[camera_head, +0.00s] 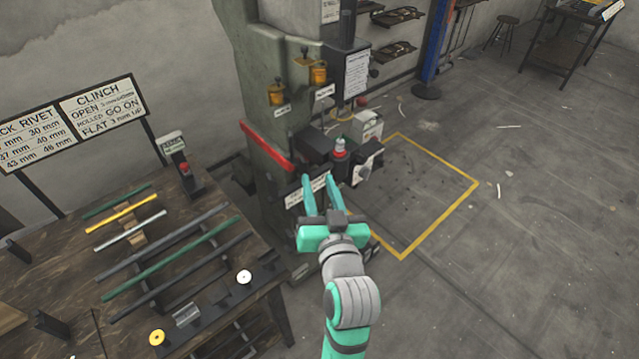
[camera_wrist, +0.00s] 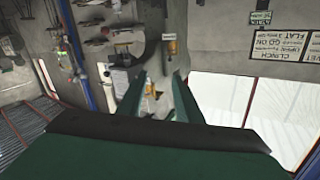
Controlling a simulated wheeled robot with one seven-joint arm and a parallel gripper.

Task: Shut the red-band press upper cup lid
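The grey-green press with the red band (camera_head: 265,147) stands at the middle of the head view. Two amber cups are on its upper body: one at the left (camera_head: 277,95) and one higher in the picture at the right (camera_head: 319,73). Their lids are too small to tell clearly; a small brass-coloured piece (camera_head: 304,51) shows above the right cup. My gripper (camera_head: 317,178) is open and empty, below both cups in the picture, in front of the press. In the wrist view an amber cup (camera_wrist: 171,46) shows beyond my open fingers (camera_wrist: 160,76), apart from them.
A dark press head with a red and green fitting (camera_head: 340,149) juts out right of the red band. A workbench with several rods (camera_head: 165,250) is at the left.

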